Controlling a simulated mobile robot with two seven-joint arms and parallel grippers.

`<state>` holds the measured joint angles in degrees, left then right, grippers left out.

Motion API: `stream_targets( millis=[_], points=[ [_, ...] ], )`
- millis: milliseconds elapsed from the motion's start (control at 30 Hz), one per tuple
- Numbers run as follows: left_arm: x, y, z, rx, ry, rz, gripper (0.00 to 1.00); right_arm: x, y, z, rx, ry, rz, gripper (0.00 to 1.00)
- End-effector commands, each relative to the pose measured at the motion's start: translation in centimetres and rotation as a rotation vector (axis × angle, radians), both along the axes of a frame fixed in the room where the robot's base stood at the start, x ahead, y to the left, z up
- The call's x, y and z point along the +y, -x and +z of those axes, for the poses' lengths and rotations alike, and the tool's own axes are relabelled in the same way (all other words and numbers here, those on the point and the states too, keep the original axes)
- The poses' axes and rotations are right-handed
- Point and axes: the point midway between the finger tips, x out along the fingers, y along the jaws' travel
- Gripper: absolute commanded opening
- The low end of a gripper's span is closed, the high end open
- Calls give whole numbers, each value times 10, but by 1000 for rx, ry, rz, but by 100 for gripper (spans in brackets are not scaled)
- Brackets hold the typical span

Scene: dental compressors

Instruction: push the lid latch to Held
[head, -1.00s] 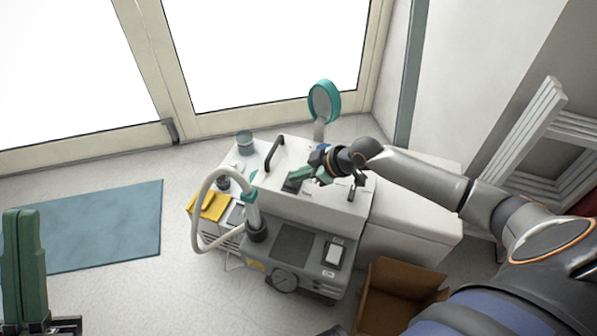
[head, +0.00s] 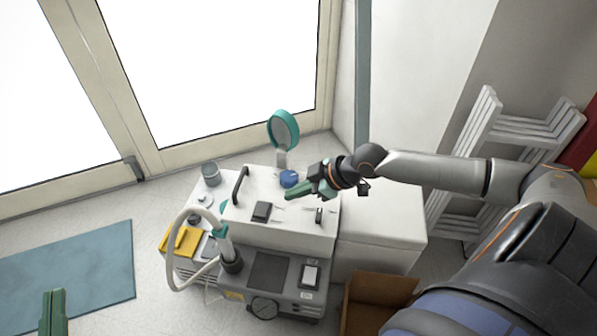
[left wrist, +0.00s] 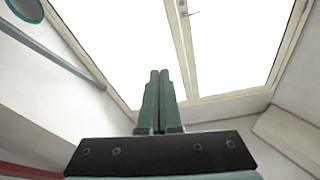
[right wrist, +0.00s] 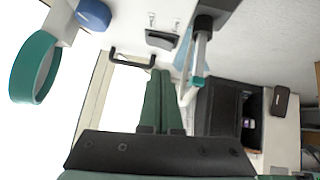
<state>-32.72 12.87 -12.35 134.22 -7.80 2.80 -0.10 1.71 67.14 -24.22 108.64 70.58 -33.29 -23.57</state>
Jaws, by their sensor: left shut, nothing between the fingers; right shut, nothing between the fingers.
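The white lid (head: 285,229) tops the compressor unit. A dark block, which looks like the latch (head: 262,211), sits on it; small markings nearby are too small to read. It also shows in the right wrist view, as a dark latch (right wrist: 160,41). I cannot tell its position. A second small dark fitting (head: 319,215) stands farther right on the lid. My right gripper (head: 289,194) is shut and empty, above the lid, apart from the block and to its upper right. My left gripper (head: 53,294) is shut and empty, far left, away from the unit.
A black handle (head: 240,185), blue knob (head: 289,179) and teal ring (head: 283,130) stand near the right gripper. A pale hose (head: 172,258) loops at the unit's front left. An open cardboard box (head: 375,291) is at the lower right.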

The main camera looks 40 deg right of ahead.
Motion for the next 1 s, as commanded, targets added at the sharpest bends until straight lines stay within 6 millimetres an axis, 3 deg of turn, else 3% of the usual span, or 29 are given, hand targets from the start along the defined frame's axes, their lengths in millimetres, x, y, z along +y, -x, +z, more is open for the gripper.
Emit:
stream_targets(
  millis=[100,300,867,1000],
  points=[
    [1,-2,-16,68,0,9,0,-3,5,7,1,0,1,0],
    [2,-3,-28,116,0,16,0,-5,8,10,1,0,1,0],
    [2,-3,-28,116,0,16,0,-4,8,10,0,-2,2,0],
    [2,-3,-28,115,0,14,0,15,11,4,-30,-31,12,0]
  ],
)
